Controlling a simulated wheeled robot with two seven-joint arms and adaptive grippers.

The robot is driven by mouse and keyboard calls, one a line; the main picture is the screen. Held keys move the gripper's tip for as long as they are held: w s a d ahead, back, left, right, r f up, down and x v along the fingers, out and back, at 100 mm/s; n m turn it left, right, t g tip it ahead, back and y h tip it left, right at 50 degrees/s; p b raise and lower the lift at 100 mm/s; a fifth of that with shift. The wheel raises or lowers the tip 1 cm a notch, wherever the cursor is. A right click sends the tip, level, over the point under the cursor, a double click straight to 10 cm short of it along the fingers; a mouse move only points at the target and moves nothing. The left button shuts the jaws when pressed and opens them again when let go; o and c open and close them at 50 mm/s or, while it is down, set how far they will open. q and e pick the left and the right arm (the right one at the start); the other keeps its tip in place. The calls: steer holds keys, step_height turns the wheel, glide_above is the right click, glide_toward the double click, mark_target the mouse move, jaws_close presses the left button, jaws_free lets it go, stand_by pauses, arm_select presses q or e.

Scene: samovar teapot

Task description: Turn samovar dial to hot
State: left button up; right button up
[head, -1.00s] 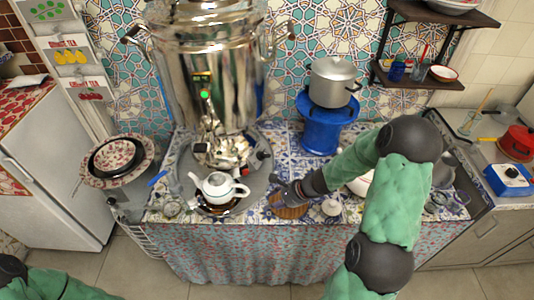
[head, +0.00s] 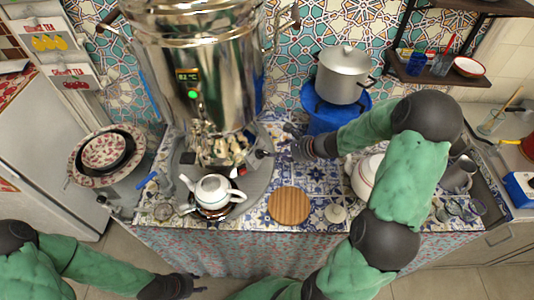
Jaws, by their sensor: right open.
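The large shiny metal samovar (head: 235,60) stands at the back left of the table, with a small lit display (head: 188,75) and a green light (head: 193,95) on its front. A small dark knob with a red mark (head: 261,154), possibly the dial, sits low at its right side; its setting is too small to read. My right gripper (head: 287,134) is open and empty, a little to the right of and above that knob in the picture, apart from it. My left gripper (head: 203,284) is low in front of the table; its fingers are too small to judge.
A white teapot (head: 212,190) stands on the grey tray (head: 257,188) before the samovar. A metal pot (head: 342,75) sits on a blue stand (head: 325,118).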

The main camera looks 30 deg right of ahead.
mark_target(267, 155)
steer(key=b+x, duration=0.2)
steer(key=x, duration=0.6)
steer(key=shift+f, duration=0.15)
steer(key=c, duration=1)
